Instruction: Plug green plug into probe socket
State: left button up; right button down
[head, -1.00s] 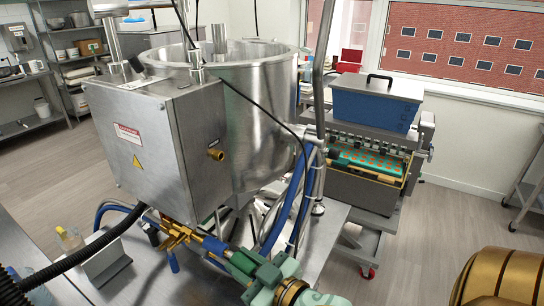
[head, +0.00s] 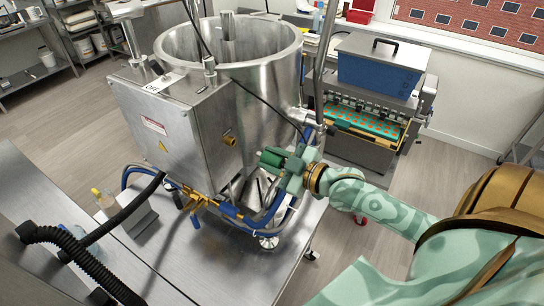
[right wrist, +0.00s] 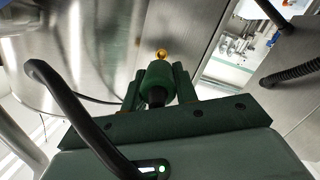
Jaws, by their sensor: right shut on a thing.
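My right gripper (head: 277,160) is shut on the green plug (head: 270,157), in front of the steel hopper. In the right wrist view the green plug (right wrist: 158,82) stands between the fingers, pointing away from the gripper. A brass round end (right wrist: 162,54) shows just beyond it; I cannot tell whether it is the plug's tip or the socket. The brass probe socket (head: 229,140) sticks out of the right face of the steel control box (head: 175,125). In the head view the plug is right of the socket and slightly lower, with a gap between. My left gripper is not in view.
The steel hopper (head: 268,70) stands behind the box. Blue hoses and a brass valve (head: 198,202) lie below, over the steel table (head: 165,265). A thin black cable passes in front of the hopper. Black corrugated hoses (head: 90,265) cross the left.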

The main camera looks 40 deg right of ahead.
jog(key=shift+w+r+p, duration=0.1)
jog(key=shift+r+p, duration=0.1)
jog(key=shift+p, duration=0.1)
jog(key=x, duration=0.6)
jog(key=shift+a+r, duration=0.2)
jog(key=shift+a, duration=0.05)
jog(key=shift+p, duration=0.3)
jog(key=shift+r, duration=0.1)
jog(key=shift+w, duration=0.1)
dwell(0.3)
jog(key=shift+x, duration=0.85)
